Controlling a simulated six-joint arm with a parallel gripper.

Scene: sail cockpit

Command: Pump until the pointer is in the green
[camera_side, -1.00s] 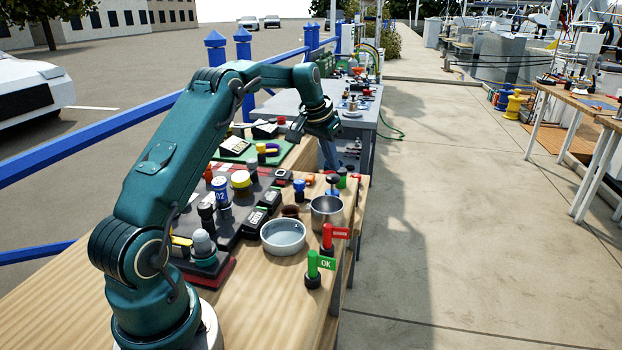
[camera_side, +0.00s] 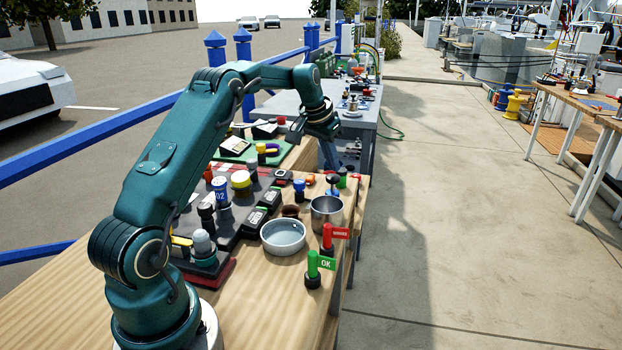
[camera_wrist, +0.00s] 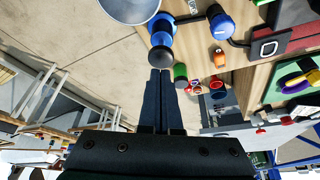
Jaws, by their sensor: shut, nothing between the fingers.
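My gripper (camera_wrist: 160,75) points down with its fingers together and nothing held. The likely pump (camera_wrist: 162,36) is a blue cylinder with a black round knob. In the wrist view the fingertips overlap the knob's edge; I cannot tell whether they touch it. In the side view the black knob of the pump (camera_side: 333,181) is just under the fingers, behind the metal pot. I cannot make out a pointer or green zone in either view.
A metal pot (camera_side: 326,213), a pale bowl (camera_side: 283,236), a green OK marker (camera_side: 313,266) and a red marker (camera_side: 327,239) stand nearby. In the wrist view a blue knob (camera_wrist: 222,25), an orange piece (camera_wrist: 219,58) and a green-topped cylinder (camera_wrist: 180,73) are close to the pump.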

